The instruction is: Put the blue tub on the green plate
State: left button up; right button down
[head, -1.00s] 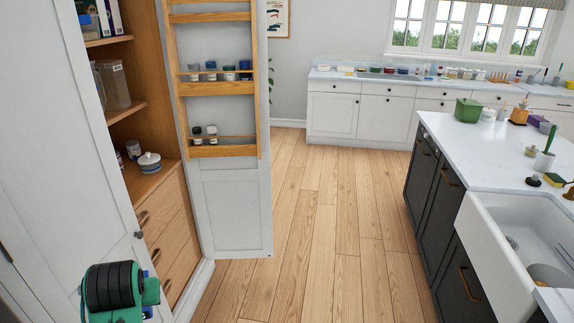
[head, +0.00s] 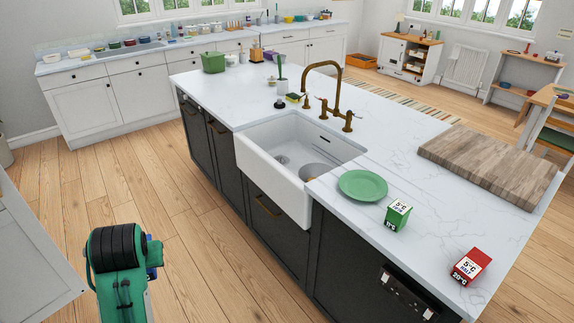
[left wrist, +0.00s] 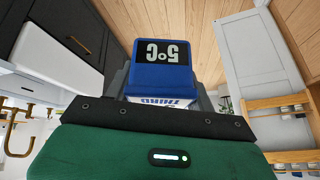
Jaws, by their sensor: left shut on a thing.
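The green plate (head: 362,185) lies on the white island counter, right of the sink, in the head view. My left gripper (head: 153,257) is at the lower left of the head view, over the floor and apart from the island. It is shut on the blue tub (head: 154,252), mostly hidden there behind the gripper. In the left wrist view the blue tub (left wrist: 161,66) has a dark label reading 5°C and sits between the fingers of the left gripper (left wrist: 160,85). My right gripper is not in view.
A green and white box (head: 397,215) stands near the plate, and a red and white box (head: 470,266) is farther right. A wooden board (head: 488,165) lies behind them. The sink (head: 300,150) and brass tap (head: 335,90) are left of the plate. Floor is clear before the island.

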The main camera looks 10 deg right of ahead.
aim_at(364, 188)
jog(key=i+l+z, duration=0.15)
jog(key=z, duration=1.3)
jog(key=i+j+z, duration=0.1)
jog(key=i, duration=1.05)
